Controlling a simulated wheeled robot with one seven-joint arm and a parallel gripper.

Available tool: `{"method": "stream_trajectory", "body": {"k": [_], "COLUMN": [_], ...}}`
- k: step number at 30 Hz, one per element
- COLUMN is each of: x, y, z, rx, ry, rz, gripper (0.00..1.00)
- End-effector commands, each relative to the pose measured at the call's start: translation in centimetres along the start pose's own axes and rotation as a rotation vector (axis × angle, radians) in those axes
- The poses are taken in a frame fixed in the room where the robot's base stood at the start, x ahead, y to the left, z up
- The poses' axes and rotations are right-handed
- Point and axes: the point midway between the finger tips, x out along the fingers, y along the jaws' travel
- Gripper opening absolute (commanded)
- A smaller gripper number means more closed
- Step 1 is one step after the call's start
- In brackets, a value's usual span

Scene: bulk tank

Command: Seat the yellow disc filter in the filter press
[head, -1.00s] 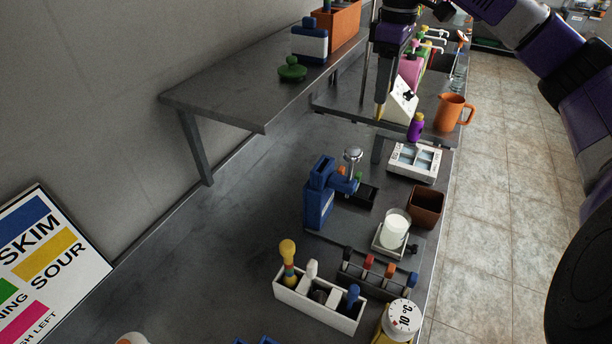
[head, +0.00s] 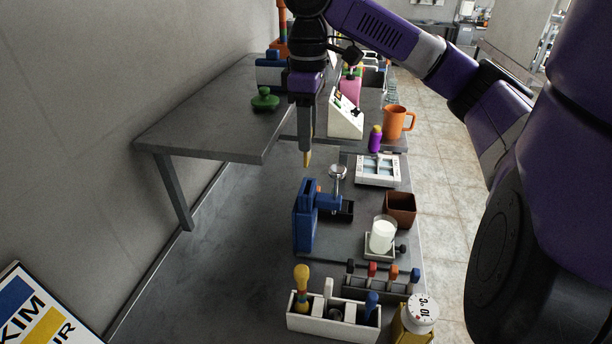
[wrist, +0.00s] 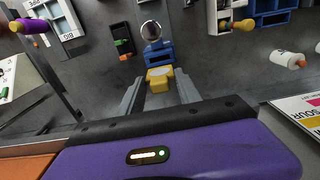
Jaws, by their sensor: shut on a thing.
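The yellow disc filter (head: 307,159) shows as a small yellow piece at the tip of my gripper (head: 307,152). In the wrist view the yellow disc filter (wrist: 159,84), with a pale round face, sits between the two grey fingers of my gripper (wrist: 158,92). The gripper is shut on it and points down. The blue filter press (head: 304,222), with a side arm and a silver round-topped piece beside it, stands on the bench below and nearer the camera. It also shows in the wrist view (wrist: 160,58), just beyond the filter. The press's seat cannot be made out.
A wall shelf (head: 200,125) with a green lid (head: 265,100) is left of my gripper. A white tray (head: 378,172), brown box (head: 400,210), milk beaker (head: 383,235) and white caddy (head: 330,318) crowd the bench. Bare bench lies left of the press.

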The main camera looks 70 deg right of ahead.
Motion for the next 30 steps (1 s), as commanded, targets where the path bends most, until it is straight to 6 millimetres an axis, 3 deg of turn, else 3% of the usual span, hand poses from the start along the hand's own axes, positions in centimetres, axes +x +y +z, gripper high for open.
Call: {"method": "stream_trajectory", "body": {"k": [3, 9, 14, 22, 30], "x": [3.0, 6.0, 7.1, 10.5, 10.9], "y": [-0.1, 0.0, 0.0, 0.0, 0.0], "z": [0.0, 0.0, 0.0, 0.0, 0.0], "rx": [-0.002, 0.0, 0.0, 0.0, -0.001], "ry": [0.001, 0.0, -0.001, -0.001, 0.0], "rz": [-0.005, -0.001, 0.0, 0.001, 0.001], "gripper": [0.02, 0.02, 0.02, 0.02, 0.02]}}
